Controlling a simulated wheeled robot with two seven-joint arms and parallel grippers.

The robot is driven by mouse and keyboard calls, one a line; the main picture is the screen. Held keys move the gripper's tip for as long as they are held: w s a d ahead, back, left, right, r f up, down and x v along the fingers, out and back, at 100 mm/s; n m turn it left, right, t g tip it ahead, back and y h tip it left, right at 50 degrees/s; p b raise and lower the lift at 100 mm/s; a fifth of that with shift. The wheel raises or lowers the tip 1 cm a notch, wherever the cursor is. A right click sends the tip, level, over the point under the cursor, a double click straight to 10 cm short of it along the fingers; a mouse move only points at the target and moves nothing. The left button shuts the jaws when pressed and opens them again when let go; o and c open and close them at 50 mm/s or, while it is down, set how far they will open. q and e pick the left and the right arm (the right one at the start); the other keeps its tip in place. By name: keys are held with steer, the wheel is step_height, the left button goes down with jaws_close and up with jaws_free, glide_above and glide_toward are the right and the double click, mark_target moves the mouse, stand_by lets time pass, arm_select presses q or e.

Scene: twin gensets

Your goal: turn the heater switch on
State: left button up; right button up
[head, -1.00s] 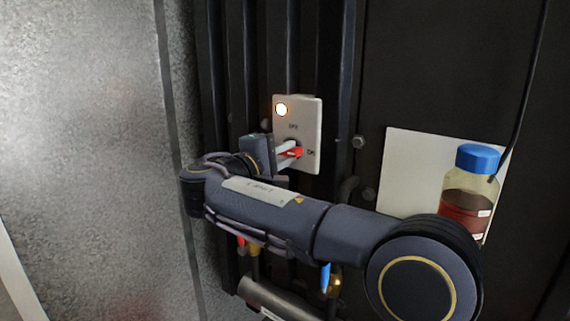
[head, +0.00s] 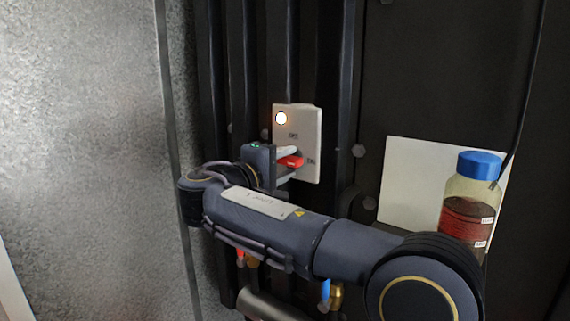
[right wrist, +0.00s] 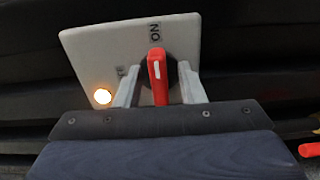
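The heater switch is a pale plate (head: 307,125) with a red handle (head: 291,162), a lit round lamp (head: 281,118) and OFF and ON labels. The handle points toward the ON label in the head view, and in the right wrist view the red handle (right wrist: 157,78) also points at ON. My right gripper (head: 287,165) is at the plate, with one finger on each side of the handle. In the right wrist view a gap shows between the handle and each finger of the right gripper (right wrist: 159,72). My left gripper is out of view.
A bottle with a blue cap (head: 479,165) and dark red liquid stands at the right in front of a white panel (head: 408,180). A dark cable hangs above it. Dark vertical ribs flank the switch, and a grey metal wall (head: 80,150) fills the left.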

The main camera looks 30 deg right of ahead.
steer(key=v, duration=0.7)
steer(key=shift+s+a, duration=0.2)
steer(key=shift+a, duration=0.15)
stand_by(0.5)
